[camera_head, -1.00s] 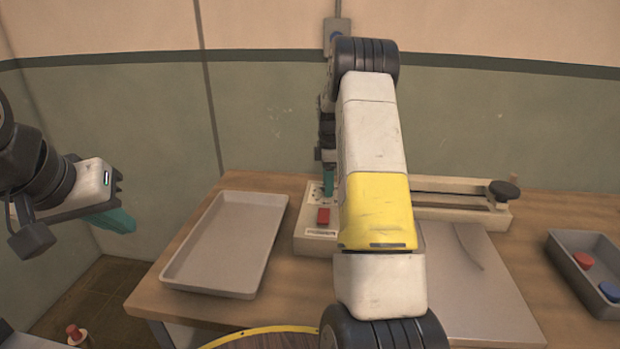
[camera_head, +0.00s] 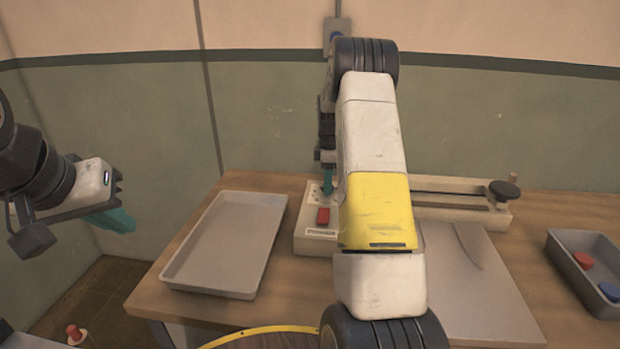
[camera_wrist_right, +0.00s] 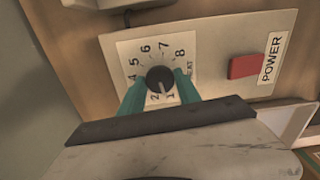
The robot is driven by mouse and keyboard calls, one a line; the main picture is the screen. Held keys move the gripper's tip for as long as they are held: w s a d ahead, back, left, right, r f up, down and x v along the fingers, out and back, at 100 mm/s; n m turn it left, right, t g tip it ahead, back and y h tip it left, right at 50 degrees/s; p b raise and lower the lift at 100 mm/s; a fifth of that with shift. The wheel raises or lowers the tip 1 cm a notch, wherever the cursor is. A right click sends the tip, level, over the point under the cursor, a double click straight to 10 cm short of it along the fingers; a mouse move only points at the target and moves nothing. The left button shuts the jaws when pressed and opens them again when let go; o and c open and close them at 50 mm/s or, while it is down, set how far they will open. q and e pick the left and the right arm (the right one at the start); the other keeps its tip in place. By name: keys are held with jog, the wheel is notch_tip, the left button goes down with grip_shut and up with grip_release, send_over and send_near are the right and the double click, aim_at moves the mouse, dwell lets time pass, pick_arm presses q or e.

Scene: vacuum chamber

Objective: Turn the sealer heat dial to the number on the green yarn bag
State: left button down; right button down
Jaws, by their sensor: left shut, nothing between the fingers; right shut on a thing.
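The sealer (camera_head: 316,245) is a cream box with a red power switch (camera_head: 323,215). Its black heat dial (camera_wrist_right: 160,79) sits on a white scale numbered 1 to 8 in the right wrist view. A pale mark on the knob seems to face the low numbers, near 1 and 2, but is too small to read surely. My right gripper (camera_wrist_right: 158,91) is shut on the dial, one teal finger on each side; in the head view it points down at the panel (camera_head: 328,180). My left gripper (camera_head: 121,222) is shut and empty at the left. No green yarn bag is visible.
A grey empty tray (camera_head: 226,245) lies left of the sealer on the wooden table (camera_head: 205,312). A grey bin (camera_head: 567,266) with red and blue discs stands at the right. My right arm hides part of the sealer and a flat grey sheet (camera_head: 480,300).

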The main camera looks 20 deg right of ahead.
jog(key=m, duration=0.8)
jog(key=shift+m, duration=0.3)
jog(key=m, duration=0.4)
jog(key=shift+r+m, duration=0.1)
jog(key=shift+m, duration=0.2)
jog(key=m, duration=0.3)
jog(key=shift+m, duration=0.3)
jog(key=m, duration=0.4)
jog(key=shift+m, duration=0.3)
jog(key=m, duration=0.8)
jog(key=shift+w, duration=0.1)
jog(key=shift+m, duration=2.2)
